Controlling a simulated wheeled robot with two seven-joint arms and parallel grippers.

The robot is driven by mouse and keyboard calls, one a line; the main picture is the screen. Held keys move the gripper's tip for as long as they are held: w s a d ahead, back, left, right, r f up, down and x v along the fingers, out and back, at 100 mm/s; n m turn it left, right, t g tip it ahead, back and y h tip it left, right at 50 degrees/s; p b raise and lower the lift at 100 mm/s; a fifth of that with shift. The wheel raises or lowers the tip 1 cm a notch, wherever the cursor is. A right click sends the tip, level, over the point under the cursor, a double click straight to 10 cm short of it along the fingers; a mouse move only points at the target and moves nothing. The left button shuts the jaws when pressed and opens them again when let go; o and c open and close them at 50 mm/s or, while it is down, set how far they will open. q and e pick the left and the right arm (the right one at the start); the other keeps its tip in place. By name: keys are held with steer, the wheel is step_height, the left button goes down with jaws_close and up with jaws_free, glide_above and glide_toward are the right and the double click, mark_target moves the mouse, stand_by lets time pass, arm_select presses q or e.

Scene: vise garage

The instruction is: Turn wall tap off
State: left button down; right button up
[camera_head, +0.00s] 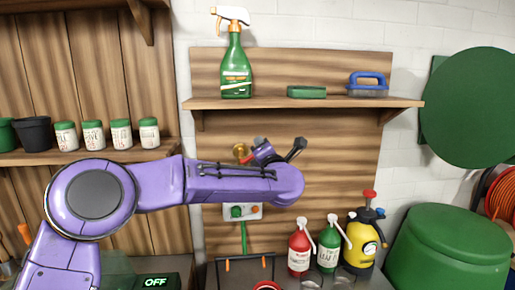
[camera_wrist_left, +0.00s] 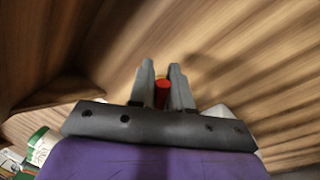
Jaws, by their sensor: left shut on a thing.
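The wall tap (camera_head: 239,150) shows as a small brass part on the wooden back panel, below the shelf. Much of it is hidden behind my left arm and gripper. My left gripper (camera_head: 250,152) is at the tap. In the left wrist view, a red handle (camera_wrist_left: 161,93) stands between the two grey fingers of my left gripper (camera_wrist_left: 162,85), which are shut on it. A little brass shows behind the handle. Whether water runs cannot be seen. My right gripper is in neither view.
A shelf (camera_head: 300,103) above carries a spray bottle (camera_head: 236,68), a green sponge (camera_head: 306,92) and a blue brush (camera_head: 368,84). Bottles (camera_head: 299,250) and a yellow sprayer (camera_head: 362,243) stand lower right.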

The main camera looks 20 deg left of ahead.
arm_select(q)
steer(key=shift+w+d+f+m+t+h+b, duration=0.1)
steer(key=shift+d+f+m+t+h+b, duration=0.15)
steer(key=shift+f+m, duration=0.75)
steer(key=shift+w+d+f+m+t+h+b, duration=0.1)
steer(key=shift+w+f+m+t+h+b, duration=0.2)
steer(key=shift+m, duration=1.3)
steer(key=shift+s+d+f+m+t+h+b, duration=0.2)
steer(key=shift+f+m, duration=0.55)
steer(key=shift+m, duration=0.55)
steer(key=shift+w, duration=0.15)
steer(key=c, duration=1.1)
jaws_free()
steer(key=shift+c, duration=0.2)
steer(key=b+v, duration=0.3)
steer(key=v, duration=0.7)
steer(key=shift+s+b, duration=0.35)
steer(key=shift+b, duration=0.05)
